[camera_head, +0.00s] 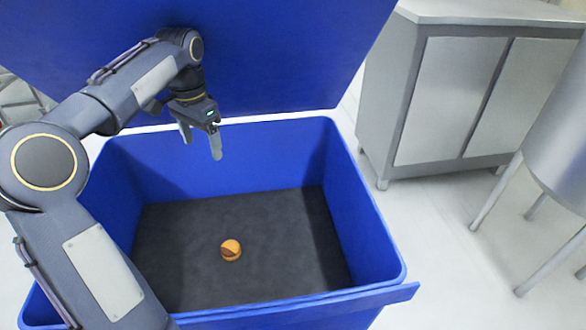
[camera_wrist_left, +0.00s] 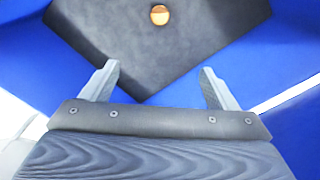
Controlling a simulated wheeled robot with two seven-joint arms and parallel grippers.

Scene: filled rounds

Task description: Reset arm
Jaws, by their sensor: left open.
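My left gripper (camera_head: 201,138) hangs over the far left part of a blue bin, its fingers pointing down, open and empty. In the left wrist view my left gripper (camera_wrist_left: 160,88) shows its two fingers spread wide with nothing between them. A small round orange and brown item (camera_head: 231,250) lies on the dark floor of the bin, below and apart from the gripper. It also shows at the top of the left wrist view (camera_wrist_left: 159,15). My right gripper is in neither view.
The blue bin (camera_head: 345,210) has high walls and a raised blue lid (camera_head: 270,60) behind the gripper. A grey metal cabinet (camera_head: 450,100) stands behind at the right. A round metal vessel on legs (camera_head: 562,140) is at the far right. The pale floor between is clear.

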